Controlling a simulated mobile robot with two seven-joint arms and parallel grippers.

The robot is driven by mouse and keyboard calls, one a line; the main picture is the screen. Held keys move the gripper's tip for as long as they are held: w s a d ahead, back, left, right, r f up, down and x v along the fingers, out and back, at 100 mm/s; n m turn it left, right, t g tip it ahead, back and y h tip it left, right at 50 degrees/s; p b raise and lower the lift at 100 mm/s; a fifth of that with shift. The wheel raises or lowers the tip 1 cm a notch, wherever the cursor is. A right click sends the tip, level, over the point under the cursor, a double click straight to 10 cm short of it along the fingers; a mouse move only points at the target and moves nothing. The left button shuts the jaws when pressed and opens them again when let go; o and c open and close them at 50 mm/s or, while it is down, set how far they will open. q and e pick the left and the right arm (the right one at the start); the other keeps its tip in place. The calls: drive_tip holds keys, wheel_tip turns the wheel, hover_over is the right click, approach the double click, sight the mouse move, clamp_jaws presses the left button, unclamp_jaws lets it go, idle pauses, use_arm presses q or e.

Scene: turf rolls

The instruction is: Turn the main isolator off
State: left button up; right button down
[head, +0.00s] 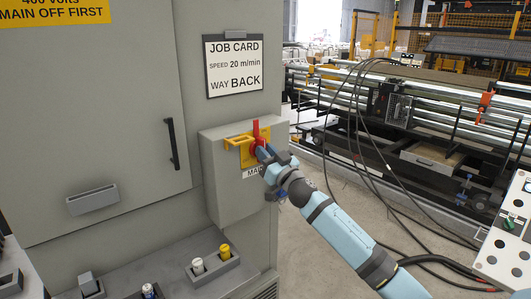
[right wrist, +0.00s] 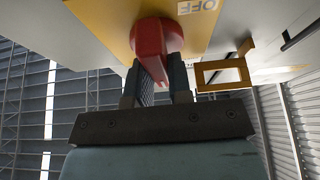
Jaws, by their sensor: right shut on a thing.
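The main isolator is a red rotary handle (head: 256,131) on a yellow plate (head: 246,160), on the front of a grey box (head: 230,199). The handle's visible part points up in the head view. My right gripper (head: 262,150) is at the handle and covers its lower part. In the right wrist view the red handle (right wrist: 152,40) sits between the two fingers of my right gripper (right wrist: 157,82), which is shut on it. The word OFF (right wrist: 197,6) shows on the yellow plate beside the handle. A label below the plate is partly hidden by the gripper. My left gripper is not in view.
A yellow hasp (head: 237,140) sticks out left of the handle, close to the gripper; it also shows in the right wrist view (right wrist: 222,73). A job card (head: 233,66) hangs above. A cabinet door handle (head: 171,144) is at left. Black cables (head: 357,140) hang at right.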

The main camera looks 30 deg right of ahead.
drive_tip(key=shift+n, duration=0.3)
drive_tip(key=n+g+y+p, duration=0.2)
drive_tip(key=n+p, duration=0.2)
drive_tip(key=n, duration=0.3)
drive_tip(key=n+g+y+p, duration=0.2)
drive_tip(key=n+p, duration=0.2)
drive_tip(key=n, duration=0.3)
drive_tip(key=n+g+y+p, duration=0.2)
drive_tip(key=n+p, duration=0.2)
drive_tip(key=n, duration=0.3)
drive_tip(key=shift+g, duration=0.3)
drive_tip(key=shift+n+p, duration=0.3)
drive_tip(key=shift+f, duration=0.1)
drive_tip(key=c, duration=1)
unclamp_jaws()
drive_tip(key=shift+c, duration=0.2)
